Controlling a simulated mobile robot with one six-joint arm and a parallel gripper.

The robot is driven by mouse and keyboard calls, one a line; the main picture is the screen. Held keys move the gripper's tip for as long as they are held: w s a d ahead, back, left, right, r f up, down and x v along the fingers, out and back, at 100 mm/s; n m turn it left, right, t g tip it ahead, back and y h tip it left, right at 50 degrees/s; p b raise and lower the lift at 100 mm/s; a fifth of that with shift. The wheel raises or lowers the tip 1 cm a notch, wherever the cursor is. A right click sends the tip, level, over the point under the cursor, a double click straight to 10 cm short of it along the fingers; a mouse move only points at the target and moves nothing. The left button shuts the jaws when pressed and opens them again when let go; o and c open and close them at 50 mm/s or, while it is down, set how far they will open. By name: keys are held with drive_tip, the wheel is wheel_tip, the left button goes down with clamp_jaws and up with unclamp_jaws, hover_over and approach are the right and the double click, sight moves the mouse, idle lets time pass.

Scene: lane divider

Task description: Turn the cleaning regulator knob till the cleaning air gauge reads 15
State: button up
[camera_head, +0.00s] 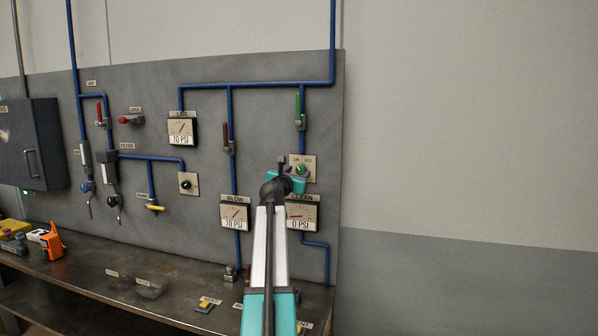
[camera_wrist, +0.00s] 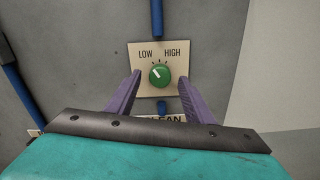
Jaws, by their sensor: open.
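The green cleaning regulator knob (camera_wrist: 159,75) sits on a beige plate marked LOW and HIGH in the wrist view. Its white pointer mark points up and left, toward LOW. In the head view the knob (camera_head: 302,170) shows just right of my gripper (camera_head: 283,168). In the wrist view my gripper (camera_wrist: 160,88) is open, with one purple finger on each side of the knob and visible gaps between. I cannot tell how far the fingertips are from the plate. The CLEAN gauge (camera_head: 303,212) below reads 0 PSI; my arm partly covers its left edge.
A green-handled valve (camera_head: 299,107) stands above the knob on a blue pipe. A metal bench (camera_head: 150,275) runs below the panel. Bare wall lies to the right.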

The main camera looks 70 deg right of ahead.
drive_tip(key=shift+d, duration=0.8)
drive_tip(key=shift+c, duration=0.2)
drive_tip(key=c, duration=1)
drive_tip(key=shift+m, duration=0.4)
drive_tip(key=shift+f+m+b, duration=0.15)
drive_tip(key=shift+m+b, duration=0.95)
drive_tip(key=shift+m, duration=0.1)
drive_tip(key=shift+m+b, duration=1.15)
drive_tip(key=shift+m, duration=0.55)
